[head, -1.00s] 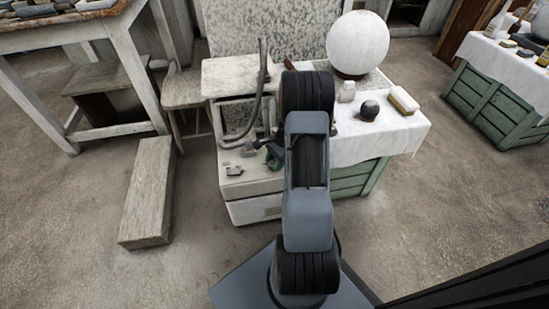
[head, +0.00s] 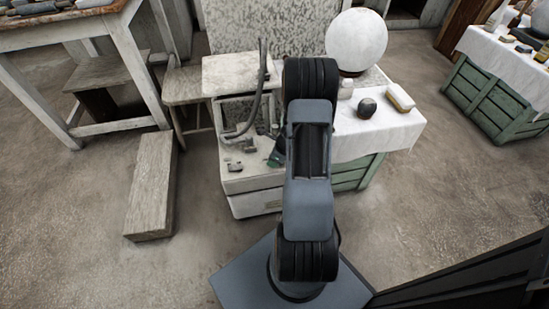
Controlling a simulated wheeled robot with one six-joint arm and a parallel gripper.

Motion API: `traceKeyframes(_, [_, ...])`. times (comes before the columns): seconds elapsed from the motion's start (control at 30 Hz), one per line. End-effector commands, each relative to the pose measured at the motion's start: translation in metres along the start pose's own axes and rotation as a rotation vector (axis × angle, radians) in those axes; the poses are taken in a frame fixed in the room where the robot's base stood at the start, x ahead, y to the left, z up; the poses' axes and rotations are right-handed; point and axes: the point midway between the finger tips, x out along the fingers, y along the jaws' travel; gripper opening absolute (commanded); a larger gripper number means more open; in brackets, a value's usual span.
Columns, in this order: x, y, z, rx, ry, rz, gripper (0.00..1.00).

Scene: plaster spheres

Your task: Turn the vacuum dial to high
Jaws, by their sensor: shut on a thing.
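The head view is the only one given. A pale, box-like unit (head: 250,180) with a drawer-like lower front stands in the middle, and a dark grey hose (head: 258,95) rises and curves over it. I cannot tell for sure that this is the vacuum. I cannot make out a dial or its setting. My arm stands upright in front of the unit and covers its right part. My gripper is hidden behind my arm. A small dark and green thing (head: 275,158) shows just left of my arm; I cannot tell what it is.
Small grey pieces (head: 234,167) lie on the unit's ledge. A wooden block (head: 152,185) lies on the floor at left.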

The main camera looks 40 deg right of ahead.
Motion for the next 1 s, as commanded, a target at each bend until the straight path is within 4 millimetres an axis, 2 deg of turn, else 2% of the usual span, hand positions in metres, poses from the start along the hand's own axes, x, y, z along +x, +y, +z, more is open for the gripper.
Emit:
traceKeyframes(0.6, [0.0018,0.0021,-0.0006,0.502,0.002,-0.21,0.19])
traceKeyframes(1.0, [0.0011,0.0025,0.0001,0.676,0.001,-0.281,0.19])
